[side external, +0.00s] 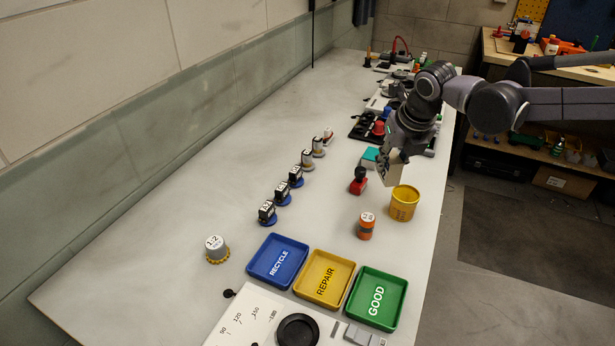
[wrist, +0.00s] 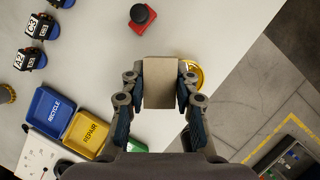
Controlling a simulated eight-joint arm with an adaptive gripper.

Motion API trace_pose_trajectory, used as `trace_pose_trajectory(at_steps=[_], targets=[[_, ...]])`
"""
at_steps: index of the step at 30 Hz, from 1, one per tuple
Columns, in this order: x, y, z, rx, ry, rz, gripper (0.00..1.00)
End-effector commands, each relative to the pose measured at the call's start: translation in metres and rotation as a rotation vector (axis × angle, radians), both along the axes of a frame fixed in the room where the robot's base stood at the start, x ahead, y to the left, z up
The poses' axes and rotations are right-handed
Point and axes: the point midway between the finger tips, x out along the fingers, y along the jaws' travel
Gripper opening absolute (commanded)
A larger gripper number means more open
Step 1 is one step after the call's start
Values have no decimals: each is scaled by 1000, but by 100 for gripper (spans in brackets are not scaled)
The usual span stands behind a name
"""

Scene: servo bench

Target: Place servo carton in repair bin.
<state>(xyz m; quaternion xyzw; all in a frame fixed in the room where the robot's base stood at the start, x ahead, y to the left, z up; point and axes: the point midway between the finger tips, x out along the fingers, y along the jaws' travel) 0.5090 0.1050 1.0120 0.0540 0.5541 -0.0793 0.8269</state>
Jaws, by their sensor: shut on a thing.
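My gripper (side external: 394,152) is shut on the servo carton (side external: 393,171), a small tan box, and holds it above the bench. In the wrist view the carton (wrist: 160,82) sits between the two fingers of my gripper (wrist: 160,88). The yellow repair bin (side external: 347,293), labelled REPAIR, stands at the front of the bench between the blue and green bins. It looks empty. In the wrist view the repair bin (wrist: 77,144) is at the lower left, apart from the carton and partly hidden by my gripper.
The blue RECYCLE bin (side external: 251,266) and green GOOD bin (side external: 402,296) flank the repair bin. Several servos (side external: 267,213) stand in a row at left.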

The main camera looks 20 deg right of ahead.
Motion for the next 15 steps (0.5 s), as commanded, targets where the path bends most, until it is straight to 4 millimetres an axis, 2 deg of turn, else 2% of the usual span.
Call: trace_pose_trajectory(at_steps=[1,6,12,15], targets=[[-10,26,-1,0,0,65,0],[-46,96,-5,0,0,256,0],[-93,160,-9,1,-2,454,0],[-111,179,-11,2,-3,520,0]])
